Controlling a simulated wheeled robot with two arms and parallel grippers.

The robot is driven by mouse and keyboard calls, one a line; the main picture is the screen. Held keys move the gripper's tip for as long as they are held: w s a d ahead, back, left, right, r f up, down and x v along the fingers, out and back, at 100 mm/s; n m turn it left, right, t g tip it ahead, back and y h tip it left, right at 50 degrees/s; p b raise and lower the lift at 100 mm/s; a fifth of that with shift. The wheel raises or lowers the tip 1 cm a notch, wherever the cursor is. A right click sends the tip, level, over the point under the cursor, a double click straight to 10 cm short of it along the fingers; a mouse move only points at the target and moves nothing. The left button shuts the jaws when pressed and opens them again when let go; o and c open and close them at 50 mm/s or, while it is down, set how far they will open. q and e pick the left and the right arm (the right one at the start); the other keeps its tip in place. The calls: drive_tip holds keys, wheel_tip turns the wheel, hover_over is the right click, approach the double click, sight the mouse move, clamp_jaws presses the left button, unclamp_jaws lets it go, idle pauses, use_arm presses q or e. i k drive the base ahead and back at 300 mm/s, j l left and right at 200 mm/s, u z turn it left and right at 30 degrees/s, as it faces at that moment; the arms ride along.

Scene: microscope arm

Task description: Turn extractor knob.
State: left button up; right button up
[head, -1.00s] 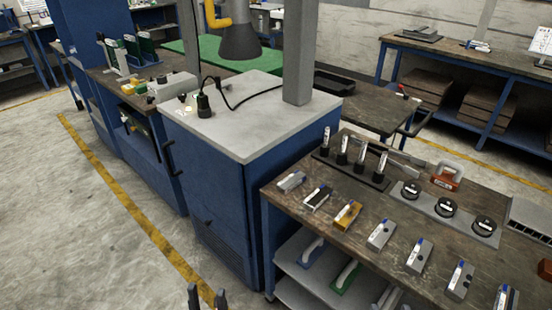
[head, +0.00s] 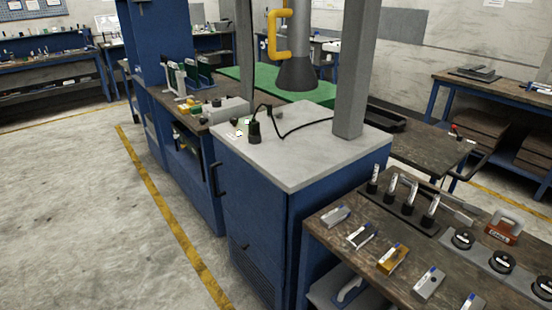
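The extractor, a grey pipe ending in a dark flared hood (head: 297,75), hangs above the white-topped blue cabinet (head: 290,165). A yellow bent handle (head: 272,36) is on the left side of its pipe. I cannot make out a separate knob on it; the top of the pipe is cut off by the frame. Neither of my grippers shows in the head view now.
A black corded device (head: 254,132) stands on the cabinet top. A grey post (head: 355,70) rises at its right. A workbench (head: 350,232) with several small tools adjoins at right. The floor (head: 70,220) at left is clear.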

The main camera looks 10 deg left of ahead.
sight(233, 121)
drive_tip(key=i+j, duration=0.2)
drive_tip(key=j, duration=0.15)
drive_tip(key=i+j+z, duration=0.1)
drive_tip(key=j, duration=0.25)
drive_tip(key=i+j, duration=0.5)
drive_tip(key=j, duration=0.2)
drive_tip(key=i+j+z, duration=0.1)
drive_tip(key=j, duration=0.25)
drive_tip(key=i, duration=0.1)
